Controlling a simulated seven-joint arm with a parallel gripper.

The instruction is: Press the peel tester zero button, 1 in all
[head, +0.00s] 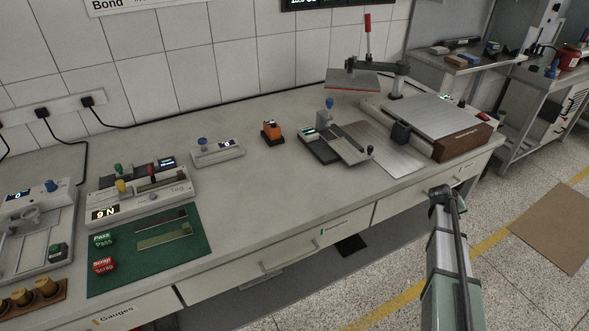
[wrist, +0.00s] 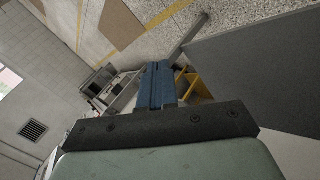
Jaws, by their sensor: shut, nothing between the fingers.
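A white bench device (head: 142,192) stands left of centre on the bench, with a lit display (head: 105,214) that seems to show an N. It carries a green knob (head: 118,169), a yellow knob (head: 121,186) and a black and red slide. No label that I can read names a peel tester, so I cannot tell for sure which device it is or which knob is its zero button. My gripper (wrist: 155,85) shows in the wrist view, its blue fingers shut together and empty. The floor and distant furniture lie beyond it. It is away from the devices.
A small white display box (head: 218,152) with a blue knob stands right of that device. A green mat (head: 190,258) with Pass and Scrap blocks lies in front. An orange block (head: 271,132), a dark plate device (head: 320,150) and a wooden-sided plate unit (head: 462,140) stand further right.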

